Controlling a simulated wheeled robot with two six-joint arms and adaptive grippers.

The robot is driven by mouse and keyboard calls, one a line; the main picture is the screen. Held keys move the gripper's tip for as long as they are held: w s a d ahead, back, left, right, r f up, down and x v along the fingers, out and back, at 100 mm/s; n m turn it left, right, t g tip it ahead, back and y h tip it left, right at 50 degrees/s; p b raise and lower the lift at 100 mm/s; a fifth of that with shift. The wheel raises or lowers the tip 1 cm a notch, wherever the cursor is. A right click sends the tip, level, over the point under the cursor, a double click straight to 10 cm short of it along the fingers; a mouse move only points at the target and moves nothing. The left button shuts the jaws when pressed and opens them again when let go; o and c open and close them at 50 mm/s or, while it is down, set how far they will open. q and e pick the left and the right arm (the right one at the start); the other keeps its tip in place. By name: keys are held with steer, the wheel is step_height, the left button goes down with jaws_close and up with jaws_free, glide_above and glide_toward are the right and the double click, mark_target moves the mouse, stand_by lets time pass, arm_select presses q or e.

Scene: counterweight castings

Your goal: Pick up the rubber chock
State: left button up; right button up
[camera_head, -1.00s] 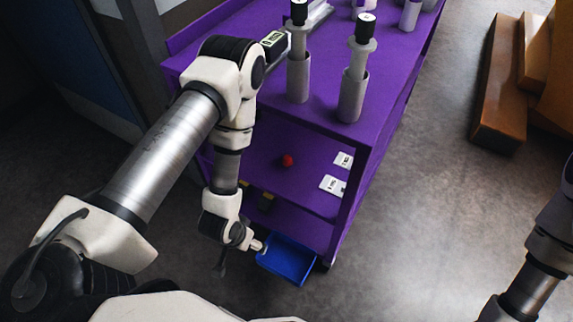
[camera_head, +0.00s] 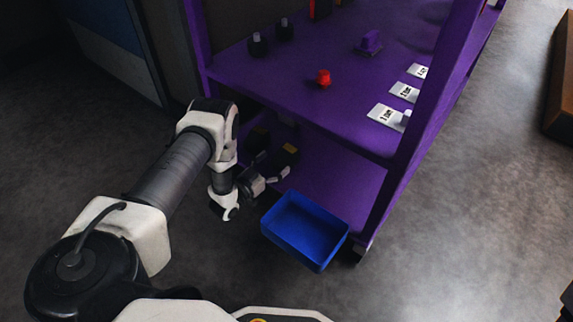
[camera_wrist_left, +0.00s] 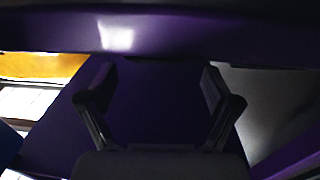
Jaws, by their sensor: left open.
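On the lower shelf in the head view is a dark block with a yellow patch (camera_head: 290,152); it may be the rubber chock, but it is too dark to be sure. Another dark block (camera_head: 259,139) is to its left, farther back. My left gripper (camera_head: 281,174) is open at the front of the lower shelf, just below and in front of the yellow-patched block, with no visible contact. In the left wrist view the open fingers (camera_wrist_left: 160,95) have only dark purple surface between them. A yellow-orange patch (camera_wrist_left: 40,66) lies outside them at the left. My right gripper is out of view.
The purple cart's upper shelf (camera_head: 300,95) hangs above my left gripper and bears a red knob (camera_head: 322,78), a purple block (camera_head: 369,43) and white labels (camera_head: 388,117). A blue tray (camera_head: 305,228) is right of the gripper, by a cart post. The right floor is mostly clear.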

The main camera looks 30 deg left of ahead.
mark_target(282, 158)
arm_select(q)
steer(key=w+b, duration=0.2)
steer(key=w, duration=0.1)
steer(key=w+d+b, duration=0.1)
steer(key=w, duration=0.1)
steer(key=shift+w+f, duration=0.1)
steer(key=shift+f, duration=0.15)
steer(key=shift+w+r, duration=0.15)
steer(key=c, duration=1.5)
steer(key=shift+o, duration=0.2)
steer(key=shift+r, duration=0.1)
